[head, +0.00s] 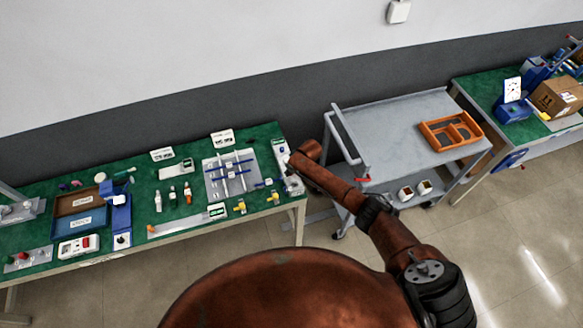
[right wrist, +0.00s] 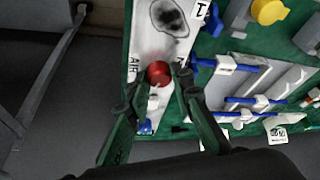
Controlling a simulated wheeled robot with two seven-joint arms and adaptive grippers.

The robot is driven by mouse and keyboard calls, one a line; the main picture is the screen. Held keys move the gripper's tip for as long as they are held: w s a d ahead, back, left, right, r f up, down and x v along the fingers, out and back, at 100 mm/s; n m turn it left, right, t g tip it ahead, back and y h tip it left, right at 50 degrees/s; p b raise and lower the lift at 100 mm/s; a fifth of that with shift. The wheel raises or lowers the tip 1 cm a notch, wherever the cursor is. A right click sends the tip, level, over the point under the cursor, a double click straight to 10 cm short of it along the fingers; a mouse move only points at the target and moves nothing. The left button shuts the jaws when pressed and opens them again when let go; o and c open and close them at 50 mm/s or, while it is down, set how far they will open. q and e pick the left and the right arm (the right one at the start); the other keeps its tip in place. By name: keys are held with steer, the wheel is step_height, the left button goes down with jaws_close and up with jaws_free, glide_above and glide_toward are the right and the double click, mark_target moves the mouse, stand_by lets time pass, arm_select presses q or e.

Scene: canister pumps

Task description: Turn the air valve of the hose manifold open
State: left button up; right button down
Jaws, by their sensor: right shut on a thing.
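The hose manifold (head: 282,152) is a narrow white panel at the right end of the green-topped bench. In the right wrist view the manifold (right wrist: 150,40) carries a lettered AIR label beside a round red knob (right wrist: 158,73), which I take as the air valve. My right gripper (right wrist: 158,80) has its fingers on either side of this knob and is shut on it. A blue fitting (right wrist: 146,127) shows lower on the panel. The knob's turn angle cannot be read. In the head view my right arm covers part of the manifold. My left gripper is out of view.
A rack with blue and white bars (head: 226,178) lies left of the manifold; yellow-handled parts (head: 240,207) are near the bench's front edge. A grey cart (head: 400,130) with an orange tray (head: 450,131) stands to the right, beyond a gap.

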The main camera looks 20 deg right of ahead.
steer(key=m+p, duration=0.1)
steer(key=m, duration=0.1)
steer(key=m+h+p, duration=0.1)
steer(key=shift+a+r+m+t, duration=0.1)
steer(key=shift+a+m+t, duration=0.1)
steer(key=shift+m+t, duration=0.15)
steer(key=shift+m+h, duration=0.6)
steer(key=shift+m, duration=0.35)
steer(key=shift+a+m+h, duration=0.1)
steer(key=shift+m+h, duration=0.2)
steer(key=shift+m, duration=0.6)
steer(key=m, duration=0.1)
steer(key=m+h+b, duration=0.1)
steer(key=m, duration=0.1)
steer(key=shift+f+m, duration=0.25)
steer(key=shift+m, duration=0.05)
steer(key=shift+r+m+g+h+b, duration=0.15)
steer(key=shift+m+g+h+b, duration=0.6)
steer(key=shift+m+b, duration=0.75)
steer(key=c, duration=1.7)
jaws_free()
